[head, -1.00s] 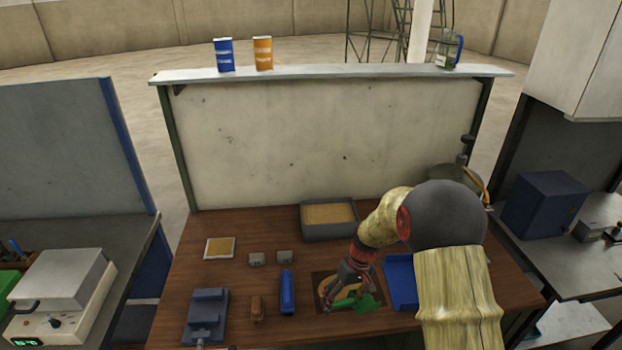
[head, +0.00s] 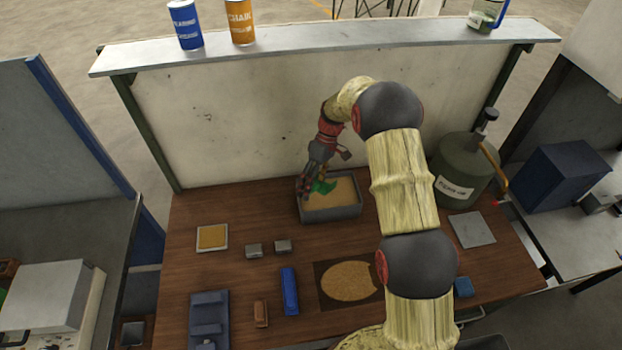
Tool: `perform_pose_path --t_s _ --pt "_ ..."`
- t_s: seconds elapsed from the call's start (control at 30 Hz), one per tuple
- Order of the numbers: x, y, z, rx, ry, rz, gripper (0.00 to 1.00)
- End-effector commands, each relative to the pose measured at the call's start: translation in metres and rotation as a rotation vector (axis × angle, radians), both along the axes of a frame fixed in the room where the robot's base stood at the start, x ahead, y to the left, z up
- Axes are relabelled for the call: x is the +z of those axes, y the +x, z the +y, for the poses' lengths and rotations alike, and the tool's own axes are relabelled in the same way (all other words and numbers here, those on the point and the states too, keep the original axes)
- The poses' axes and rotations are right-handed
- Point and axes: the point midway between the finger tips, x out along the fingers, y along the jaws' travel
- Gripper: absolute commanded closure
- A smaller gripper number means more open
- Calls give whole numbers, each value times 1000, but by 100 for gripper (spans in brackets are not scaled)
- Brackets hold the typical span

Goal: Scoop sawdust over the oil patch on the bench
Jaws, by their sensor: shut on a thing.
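My gripper (head: 308,190) is shut on a green scoop (head: 324,186), at the left side of a grey box of sawdust (head: 331,214). The scoop is at the level of the tan sawdust inside the box; I cannot tell how deep it sits or whether it carries any. On the bench in front is a dark square (head: 322,300) with a broad tan, sawdust-coloured oval (head: 350,281) on it. No bare oil shows clearly there; my arm hides its right edge.
A green canister (head: 466,170) stands right. A shelf (head: 330,46) runs behind.

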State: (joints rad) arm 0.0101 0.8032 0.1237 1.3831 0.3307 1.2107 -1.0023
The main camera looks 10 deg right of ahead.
Motion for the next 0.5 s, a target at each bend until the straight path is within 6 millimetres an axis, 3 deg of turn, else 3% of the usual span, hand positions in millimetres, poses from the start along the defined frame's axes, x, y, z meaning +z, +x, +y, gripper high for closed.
perform_pose_path --t_s 0.5 --pt "-33 2 -2 -1 11 13 58"
